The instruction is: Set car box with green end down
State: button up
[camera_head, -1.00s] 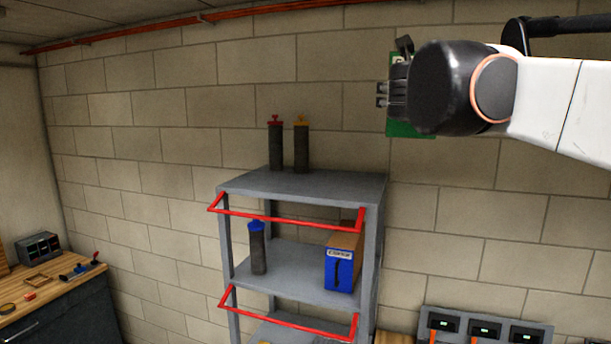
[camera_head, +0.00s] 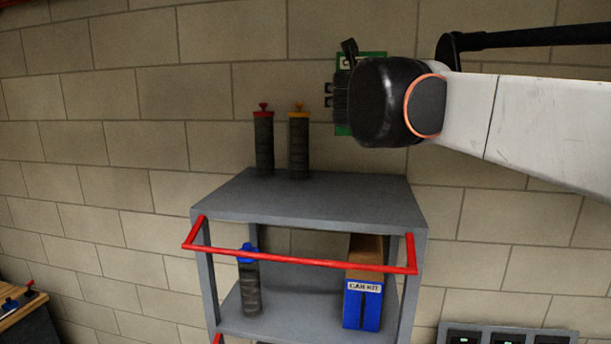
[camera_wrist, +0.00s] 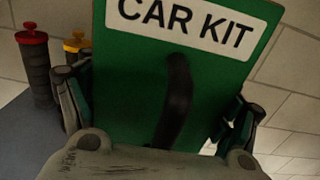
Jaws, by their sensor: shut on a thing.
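The car box (camera_wrist: 125,85) fills the middle of the wrist view, its green end with a white "CAR KIT" label and a dark slot facing the camera. My gripper (camera_wrist: 155,112) is shut on it, with one finger on each side. In the head view, the held car box (camera_head: 375,55) is mostly hidden behind my gripper (camera_head: 334,95), with only green edges showing. It is up in the air, above the right part of the shelf unit's top in the picture. The wrist hides the rest of the box.
The grey shelf unit (camera_head: 300,205) has a red rail (camera_head: 300,262) along its front. A red-capped cylinder (camera_head: 264,145) and a yellow-capped cylinder (camera_head: 299,145) stand on its top. Below are a blue-capped cylinder (camera_head: 249,285) and a blue-ended box (camera_head: 362,305). The top's right part is clear.

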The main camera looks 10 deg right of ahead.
notch_tip(320, 180, down, 17)
jog(key=shift+f+p, duration=0.1)
jog(key=shift+p, duration=0.85)
jog(key=o, duration=1.2)
jog(key=shift+f, duration=0.1)
jog(key=shift+c, duration=0.2)
jog(key=shift+s+r, duration=0.1)
jog(key=shift+r, duration=0.1)
jog(key=b+v, duration=0.2)
jog(key=v, duration=0.9)
jog(key=shift+s, duration=0.35)
